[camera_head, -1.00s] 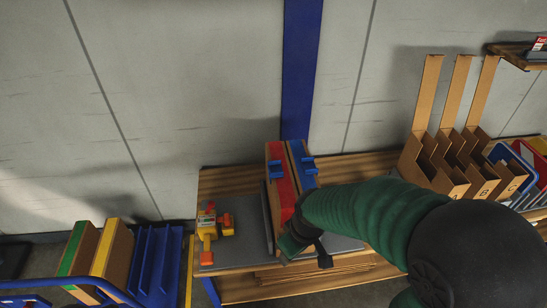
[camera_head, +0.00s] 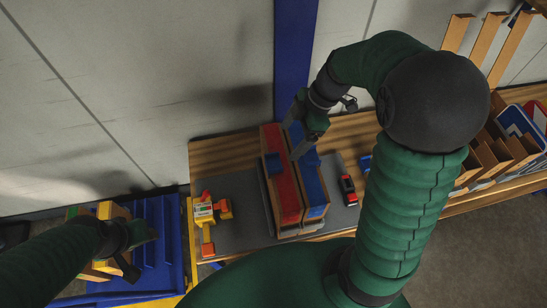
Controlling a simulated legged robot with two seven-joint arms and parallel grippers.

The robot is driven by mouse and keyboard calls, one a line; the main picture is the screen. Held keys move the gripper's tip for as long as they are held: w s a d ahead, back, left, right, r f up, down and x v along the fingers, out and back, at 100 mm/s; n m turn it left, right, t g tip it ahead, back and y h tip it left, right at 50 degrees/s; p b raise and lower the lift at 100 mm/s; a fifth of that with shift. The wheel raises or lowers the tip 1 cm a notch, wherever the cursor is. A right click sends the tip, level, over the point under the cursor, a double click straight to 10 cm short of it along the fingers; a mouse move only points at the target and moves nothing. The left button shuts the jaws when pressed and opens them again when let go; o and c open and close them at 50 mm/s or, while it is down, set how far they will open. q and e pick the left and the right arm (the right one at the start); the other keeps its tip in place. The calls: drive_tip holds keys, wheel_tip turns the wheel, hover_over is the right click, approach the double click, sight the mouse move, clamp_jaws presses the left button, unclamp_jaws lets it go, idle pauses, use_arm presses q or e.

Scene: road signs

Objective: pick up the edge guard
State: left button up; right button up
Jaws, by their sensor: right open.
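A yellow and orange tool (camera_head: 204,217) lies on the grey mat (camera_head: 240,228) left of the boxes. A red and black tool (camera_head: 347,187) lies right of them. A blue slotted rack (camera_head: 160,225) stands lower left. Cardboard holders (camera_head: 486,160) and signs stand right.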

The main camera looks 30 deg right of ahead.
approach(269, 164)
drive_tip(key=shift+w+a+f, duration=0.1)
drive_tip(key=shift+w+f, duration=0.05)
drive_tip(key=shift+f, duration=0.35)
drive_tip(key=shift+w+a+f, duration=0.1)
drive_tip(key=shift+w+f, duration=0.05)
drive_tip(key=shift+f, duration=0.35)
drive_tip(key=shift+a+f+p, duration=0.1)
drive_tip(key=shift+f+p, duration=0.25)
drive_tip(key=x, duration=0.3)
drive_tip(key=shift+s+a+f+p, duration=0.2)
drive_tip(key=shift+s+f+p, duration=0.15)
drive_tip(key=shift+w+a+f, duration=0.2)
drive_tip(key=shift+a, duration=0.15)
drive_tip(key=c, duration=0.4)
use_arm(q)
drive_tip(key=shift+w+r, duration=0.25)
drive_tip(key=shift+r, duration=0.4)
use_arm(e)
drive_tip(key=c, duration=1)
